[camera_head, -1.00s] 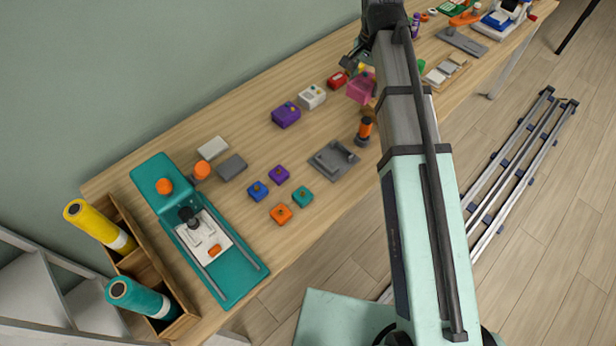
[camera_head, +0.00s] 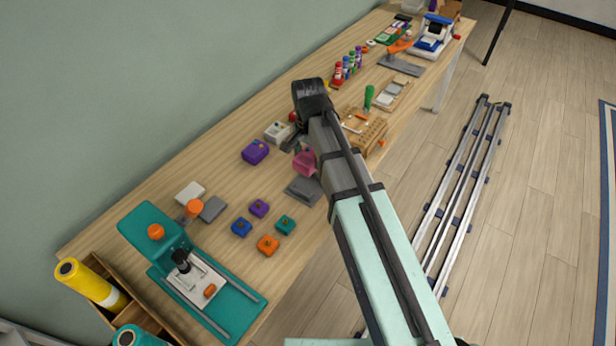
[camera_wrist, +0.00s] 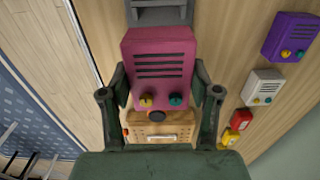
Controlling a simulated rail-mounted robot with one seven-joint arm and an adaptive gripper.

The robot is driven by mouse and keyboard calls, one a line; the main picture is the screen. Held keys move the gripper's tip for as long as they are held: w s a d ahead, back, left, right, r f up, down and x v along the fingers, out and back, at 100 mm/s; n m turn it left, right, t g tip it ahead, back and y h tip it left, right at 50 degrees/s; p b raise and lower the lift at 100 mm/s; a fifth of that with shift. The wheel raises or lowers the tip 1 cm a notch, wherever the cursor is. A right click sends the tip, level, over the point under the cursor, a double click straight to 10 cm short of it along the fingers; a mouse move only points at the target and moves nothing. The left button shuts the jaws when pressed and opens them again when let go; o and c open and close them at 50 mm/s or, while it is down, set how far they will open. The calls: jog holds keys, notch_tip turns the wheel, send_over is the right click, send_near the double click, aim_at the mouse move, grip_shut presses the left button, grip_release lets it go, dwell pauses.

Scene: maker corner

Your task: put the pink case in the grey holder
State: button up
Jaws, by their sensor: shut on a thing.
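The pink case (camera_head: 305,163) is held in my gripper and also shows large in the wrist view (camera_wrist: 158,60), with slots and a yellow and a teal knob. My gripper (camera_wrist: 159,76) has one finger on each side of the case and is shut on it. The grey holder (camera_head: 303,191) lies on the table by its front edge. In the head view the case appears just behind and above it, and my arm covers its right side. In the wrist view part of the grey holder (camera_wrist: 160,13) shows beyond the case's top end; the case hides the rest. I cannot tell whether they touch.
A purple case (camera_head: 255,152) and a white case (camera_head: 277,132) stand behind the holder. Several small knobbed blocks, such as the teal one (camera_head: 285,225), lie to its left. A wooden block organiser (camera_head: 368,136) stands right of my arm. A teal press (camera_head: 190,270) is at front left.

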aim_at(308, 186)
jog(key=shift+f+p, duration=0.65)
jog(key=shift+f, duration=4.35)
jog(key=shift+f, duration=0.15)
jog(key=o, duration=1.2)
notch_tip(308, 186, up, 12)
jog(key=shift+r+b, duration=0.15)
jog(key=shift+b, duration=1.05)
